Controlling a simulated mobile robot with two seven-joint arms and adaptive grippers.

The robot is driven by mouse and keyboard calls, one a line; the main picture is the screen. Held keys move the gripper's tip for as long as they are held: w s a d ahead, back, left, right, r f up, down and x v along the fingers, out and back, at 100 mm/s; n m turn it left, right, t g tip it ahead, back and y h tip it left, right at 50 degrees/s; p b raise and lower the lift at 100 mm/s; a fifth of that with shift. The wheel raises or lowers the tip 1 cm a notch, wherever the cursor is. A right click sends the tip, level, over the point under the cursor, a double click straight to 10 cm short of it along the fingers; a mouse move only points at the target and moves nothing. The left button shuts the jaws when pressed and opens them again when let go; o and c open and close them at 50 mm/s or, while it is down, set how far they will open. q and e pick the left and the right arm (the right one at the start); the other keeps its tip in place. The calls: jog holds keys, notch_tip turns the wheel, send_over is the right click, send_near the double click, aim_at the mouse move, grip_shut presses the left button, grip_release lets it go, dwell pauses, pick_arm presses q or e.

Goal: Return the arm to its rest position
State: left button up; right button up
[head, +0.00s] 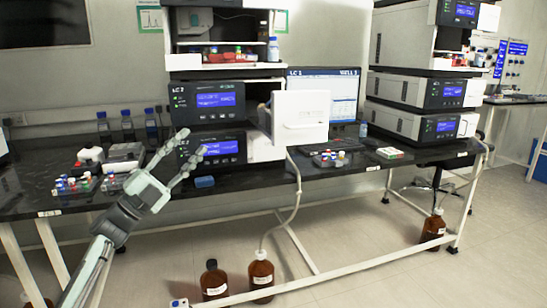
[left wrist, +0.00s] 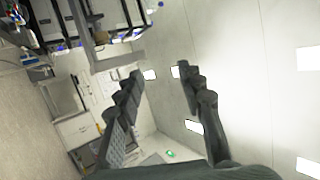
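My left gripper (head: 193,152) is raised in front of the bench, its fingers spread and empty, pointing up and right before the lower unit of the left instrument stack. In the left wrist view both fingers (left wrist: 158,72) stand well apart with nothing between them. That view is tilted and looks past the fingers at wall, ceiling lights and shelves. My right gripper is in neither view.
The black bench (head: 240,181) carries the left stack (head: 207,100), a monitor (head: 325,88), a right stack (head: 425,92), vial racks (head: 75,186) and blue-capped bottles (head: 127,127). Brown bottles (head: 261,277) stand on the floor below.

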pick_arm(q)
jog(key=w+a+f+n+t+y, duration=0.3)
jog(key=w+a+n+t+y, duration=0.45)
jog(key=n+y, duration=0.55)
jog(key=a+f+n+g+y, duration=0.5)
jog(key=a+f+n+g, duration=0.15)
jog(key=f, duration=0.35)
jog(key=a+f+n+g+y, duration=0.5)
jog(key=a+f, duration=0.2)
jog(key=f, duration=0.3)
jog(key=s+d+f+g+h, duration=0.1)
jog(key=s+d+f+g, duration=0.2)
jog(key=s+f, duration=1)
jog(key=s+d+f+g+h, duration=0.1)
jog(key=s+d+f+g, duration=0.25)
jog(key=s+f, duration=0.95)
jog(key=s+d+f+g, duration=0.2)
jog(key=s+d+f, duration=0.1)
jog(key=s+f, duration=0.6)
jog(key=s+d+f+g, duration=0.2)
jog(key=s+f, duration=0.7)
jog(key=s, duration=0.7)
jog(key=shift+d+f+h, duration=0.35)
jog(key=shift+d+h, duration=0.05)
jog(key=shift+d, duration=0.05)
jog(key=shift+m, duration=0.25)
